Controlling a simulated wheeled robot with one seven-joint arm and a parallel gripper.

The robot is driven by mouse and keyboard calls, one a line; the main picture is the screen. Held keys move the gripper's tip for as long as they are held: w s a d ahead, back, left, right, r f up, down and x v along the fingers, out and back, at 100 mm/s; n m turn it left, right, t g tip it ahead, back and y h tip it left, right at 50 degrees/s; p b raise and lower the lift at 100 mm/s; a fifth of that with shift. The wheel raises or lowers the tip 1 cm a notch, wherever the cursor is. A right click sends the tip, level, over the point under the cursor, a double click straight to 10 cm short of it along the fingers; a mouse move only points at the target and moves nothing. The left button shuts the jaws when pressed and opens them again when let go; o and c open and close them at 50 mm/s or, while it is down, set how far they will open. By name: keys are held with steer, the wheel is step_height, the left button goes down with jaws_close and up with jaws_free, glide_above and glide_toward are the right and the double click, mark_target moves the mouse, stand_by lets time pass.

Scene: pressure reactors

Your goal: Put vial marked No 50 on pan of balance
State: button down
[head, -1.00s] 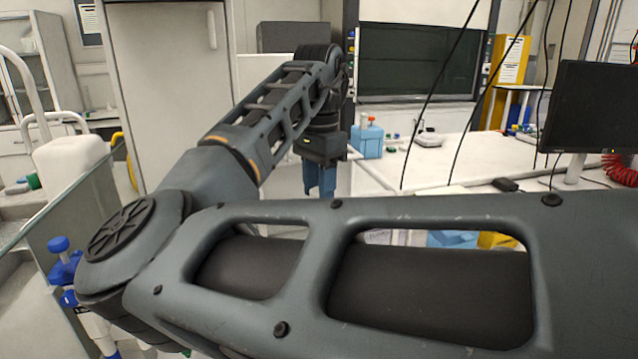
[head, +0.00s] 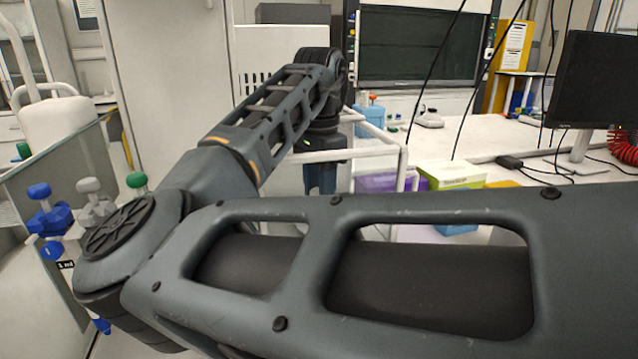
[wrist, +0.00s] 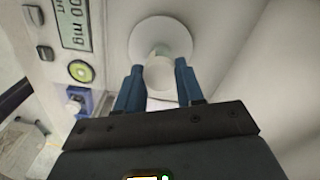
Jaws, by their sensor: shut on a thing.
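In the wrist view, my gripper (wrist: 157,75) is shut on a small vial (wrist: 158,76). Its round, pale top faces the camera and no number can be read. The white round pan (wrist: 176,30) of the balance lies beyond the vial and partly behind it. I cannot tell whether the vial touches the pan. The balance (wrist: 111,15) has a display (wrist: 75,22) ending in "00 mg". In the head view my gripper (head: 320,180) points down behind a pale frame, and the vial is not discernible.
The pale frame (head: 402,160) stands close to my gripper. Purple (head: 377,183) and white-green (head: 452,174) boxes are to its right. A monitor (head: 594,95) stands on the white bench (head: 490,140).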

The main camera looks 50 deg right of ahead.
steer(key=shift+f, duration=0.15)
stand_by(0.4)
steer(key=c, duration=0.6)
jaws_free()
step_height(320, 180, up, 24)
steer(key=p, duration=1.2)
